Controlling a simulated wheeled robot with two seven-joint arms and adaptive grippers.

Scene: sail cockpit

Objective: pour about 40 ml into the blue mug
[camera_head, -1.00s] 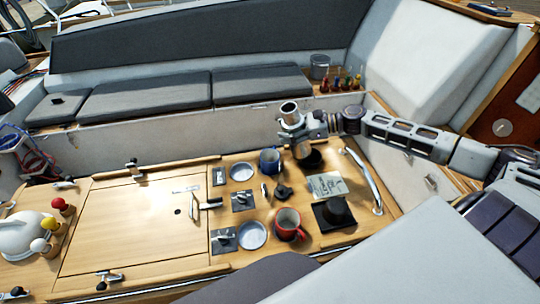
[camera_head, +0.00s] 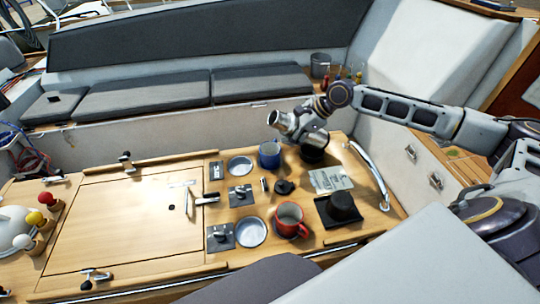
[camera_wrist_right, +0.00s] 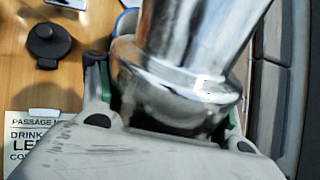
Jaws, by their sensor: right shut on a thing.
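My right gripper (camera_head: 312,132) is shut on a shiny metal flask (camera_head: 285,121) and holds it above the table. The flask is tilted, its mouth toward the left. The blue mug (camera_head: 269,156) stands upright on the wooden table just below and left of the flask, with a gap between them in the head view. In the right wrist view the flask (camera_wrist_right: 190,60) fills the middle and hides most of the blue mug (camera_wrist_right: 126,22). I see no stream of liquid, and the mug's contents cannot be made out. My left gripper is not in view.
A red mug (camera_head: 290,220) stands nearer me, with two round dishes (camera_head: 240,166) (camera_head: 250,232) to the left. A printed card (camera_head: 330,179), a black lid (camera_head: 284,187) and a black object (camera_head: 340,208) lie to the right. The left hatch top (camera_head: 125,220) is mostly clear.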

